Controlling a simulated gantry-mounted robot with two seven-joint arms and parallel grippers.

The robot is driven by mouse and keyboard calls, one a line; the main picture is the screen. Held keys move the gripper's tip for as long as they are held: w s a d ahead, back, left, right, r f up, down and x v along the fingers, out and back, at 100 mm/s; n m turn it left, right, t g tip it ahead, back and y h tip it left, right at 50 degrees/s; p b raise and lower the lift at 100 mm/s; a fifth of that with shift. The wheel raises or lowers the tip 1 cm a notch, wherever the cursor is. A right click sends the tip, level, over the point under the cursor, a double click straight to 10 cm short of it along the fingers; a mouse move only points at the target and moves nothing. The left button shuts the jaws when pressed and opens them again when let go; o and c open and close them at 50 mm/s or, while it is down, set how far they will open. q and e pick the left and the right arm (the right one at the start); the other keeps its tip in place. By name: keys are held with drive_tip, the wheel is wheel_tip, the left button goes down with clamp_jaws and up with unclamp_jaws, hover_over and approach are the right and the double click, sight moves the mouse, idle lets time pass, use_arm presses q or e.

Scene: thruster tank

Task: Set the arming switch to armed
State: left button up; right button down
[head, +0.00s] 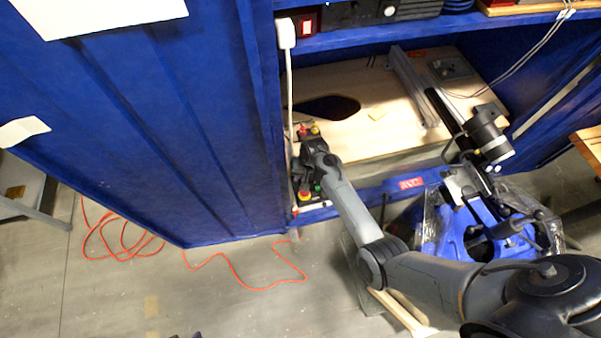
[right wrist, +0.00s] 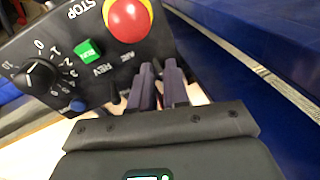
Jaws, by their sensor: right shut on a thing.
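A dark control box (right wrist: 60,50) fills the upper left of the right wrist view. It carries a red STOP button (right wrist: 128,20) on a yellow base, a green button (right wrist: 89,50), a blue button (right wrist: 78,105) and a numbered dial (right wrist: 37,75). In the head view the box (head: 306,203) stands at the left end of the bench front. My right gripper (right wrist: 160,75) is at the box's edge, below the STOP button, with its fingers close together. It is shut on what seems to be the arming switch, mostly hidden by the fingers. My right gripper also shows in the head view (head: 309,150). My left gripper is out of view.
A blue cabinet wall (head: 170,130) rises left of the box. A wooden bench top (head: 370,100) with an aluminium rail (head: 413,85) and a motor (head: 488,135) lies beyond. A blue stand (head: 475,230) is at the right. An orange cable (head: 235,285) lies on the floor.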

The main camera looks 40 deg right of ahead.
drive_tip(key=shift+s+a+r+t+h+p, duration=0.25)
drive_tip(key=shift+s+t+p, duration=0.35)
drive_tip(key=shift+p, duration=0.4)
drive_tip(key=shift+f+t+h+p, duration=0.25)
drive_tip(key=shift+t+p, duration=0.2)
drive_tip(key=shift+t, duration=0.45)
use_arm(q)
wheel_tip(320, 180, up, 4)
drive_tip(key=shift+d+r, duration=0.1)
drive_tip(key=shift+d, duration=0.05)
use_arm(e)
drive_tip(key=c, duration=1.2)
unclamp_jaws()
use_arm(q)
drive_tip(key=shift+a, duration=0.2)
